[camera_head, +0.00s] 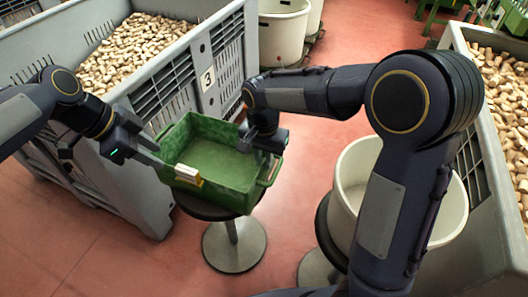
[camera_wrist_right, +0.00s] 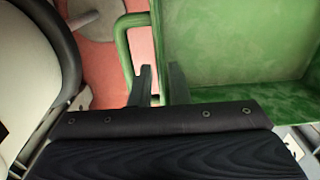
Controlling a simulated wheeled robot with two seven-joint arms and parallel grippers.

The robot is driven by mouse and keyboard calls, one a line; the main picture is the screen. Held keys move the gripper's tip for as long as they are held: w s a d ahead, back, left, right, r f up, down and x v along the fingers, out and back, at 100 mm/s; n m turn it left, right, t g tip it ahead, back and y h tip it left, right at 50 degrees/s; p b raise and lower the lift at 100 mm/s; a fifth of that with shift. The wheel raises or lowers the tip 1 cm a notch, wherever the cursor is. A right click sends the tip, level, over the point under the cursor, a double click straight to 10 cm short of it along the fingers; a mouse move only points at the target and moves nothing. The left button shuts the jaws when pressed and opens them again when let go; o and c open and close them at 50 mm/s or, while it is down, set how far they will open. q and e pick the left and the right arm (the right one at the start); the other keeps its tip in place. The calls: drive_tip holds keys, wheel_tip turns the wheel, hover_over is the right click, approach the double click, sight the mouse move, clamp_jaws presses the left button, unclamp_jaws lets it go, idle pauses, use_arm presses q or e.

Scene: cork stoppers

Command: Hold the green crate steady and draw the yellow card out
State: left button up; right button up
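The green crate (camera_head: 228,190) stands on a round dark stool. A small white and yellow card (camera_head: 188,174) sits at the crate's near left wall; only some of its yellow shows, below and beside the white part. My left gripper (camera_head: 156,153) is open and empty just left of the crate, apart from the card. My right gripper (camera_head: 268,150) is at the crate's right end. In the right wrist view its fingers (camera_wrist_right: 160,86) are closed in on either side of the crate wall (camera_wrist_right: 157,40), next to the green handle (camera_wrist_right: 125,45).
A grey bin (camera_head: 215,35) marked 3, full of corks, stands behind and left. Another cork bin (camera_head: 490,140) is at the right. A white tub (camera_head: 445,215) sits on a stool beside my right arm. Red floor is open behind the crate.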

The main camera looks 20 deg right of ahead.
hover_over(264, 186)
drive_tip(key=shift+w+f, duration=0.15)
drive_tip(key=shift+f, duration=1.25)
drive_tip(key=shift+w+f, duration=0.1)
drive_tip(key=shift+f, duration=1.3)
drive_tip(key=shift+c, duration=0.2)
clamp_jaws()
